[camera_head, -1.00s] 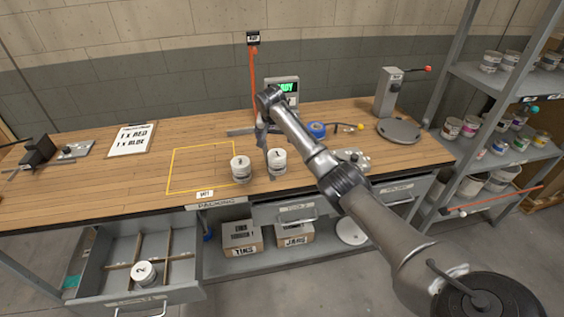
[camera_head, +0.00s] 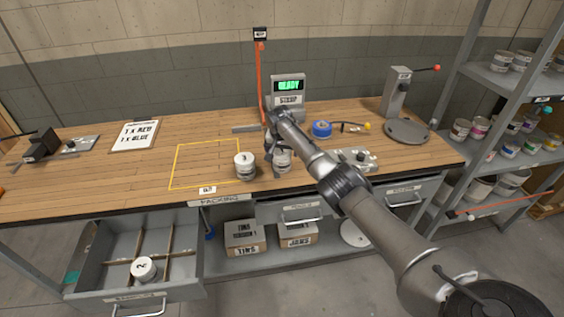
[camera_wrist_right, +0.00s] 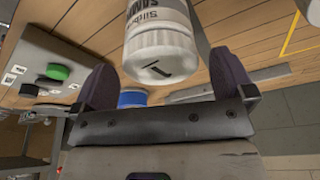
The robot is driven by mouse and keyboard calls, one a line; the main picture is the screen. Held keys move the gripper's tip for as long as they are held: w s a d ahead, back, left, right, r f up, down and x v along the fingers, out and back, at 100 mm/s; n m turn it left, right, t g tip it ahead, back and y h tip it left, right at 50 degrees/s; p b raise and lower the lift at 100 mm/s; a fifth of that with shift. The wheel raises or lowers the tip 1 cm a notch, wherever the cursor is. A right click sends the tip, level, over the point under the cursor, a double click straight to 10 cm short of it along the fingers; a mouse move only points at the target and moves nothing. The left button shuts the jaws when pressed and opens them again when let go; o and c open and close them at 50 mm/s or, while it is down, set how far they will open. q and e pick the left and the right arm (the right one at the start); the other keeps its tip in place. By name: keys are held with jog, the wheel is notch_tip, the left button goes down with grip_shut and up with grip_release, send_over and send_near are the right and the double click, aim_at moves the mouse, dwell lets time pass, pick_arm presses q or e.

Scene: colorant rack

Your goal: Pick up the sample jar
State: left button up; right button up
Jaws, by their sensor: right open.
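A white-lidded jar (camera_head: 283,161) stands on the workbench, partly hidden by my right gripper (camera_head: 275,142). In the right wrist view the same jar (camera_wrist_right: 160,50) shows a lid marked 1 and a partly legible label that seems to begin "SAM". My right gripper (camera_wrist_right: 165,88) is open, with one finger on each side of the jar's lid in that view and gaps on both sides. A second white-lidded jar (camera_head: 244,166) stands just left, at the edge of the yellow outlined area. A third jar (camera_head: 143,269) lies or stands in the open drawer. My left gripper is out of view.
A display reading READY (camera_head: 288,85) stands behind the jar. A blue roll (camera_head: 321,129) and a grey plate with knobs (camera_head: 356,159) are to the right. The open drawer (camera_head: 136,297) juts out at front left. The yellow outlined area (camera_head: 205,166) is mostly bare.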

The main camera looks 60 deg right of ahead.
jog(key=shift+b+x, duration=0.8)
jog(key=shift+x, duration=0.95)
jog(key=c, duration=0.9)
jog(key=shift+c, duration=0.6)
jog(key=shift+r, duration=0.1)
